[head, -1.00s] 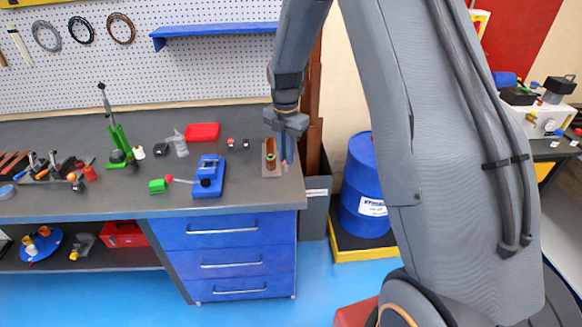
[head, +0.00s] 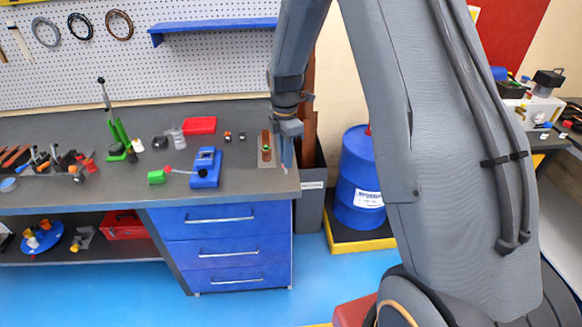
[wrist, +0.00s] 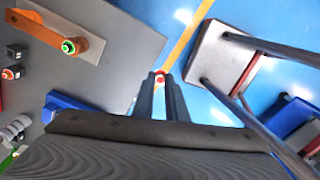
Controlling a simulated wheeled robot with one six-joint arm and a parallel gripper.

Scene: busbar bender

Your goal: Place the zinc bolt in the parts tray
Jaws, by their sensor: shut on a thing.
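My gripper (wrist: 160,84) is shut on a small silver piece with a red end (wrist: 160,76), which I take to be the zinc bolt; the fingers hide most of it. In the head view my gripper (head: 287,166) hangs at the bench's right end, beside the plate with the copper bar; the bolt is too small to make out there. A shallow red tray (head: 200,125), likely the parts tray, lies on the bench toward the back, left of my gripper.
The copper bar (head: 265,143) with a green-ringed fastener stands close to my gripper. A blue clamp-like tool (head: 206,168), small dark blocks (head: 228,136) and a green bender (head: 119,138) occupy the bench (head: 110,187). A blue drum (head: 358,170) stands right of it.

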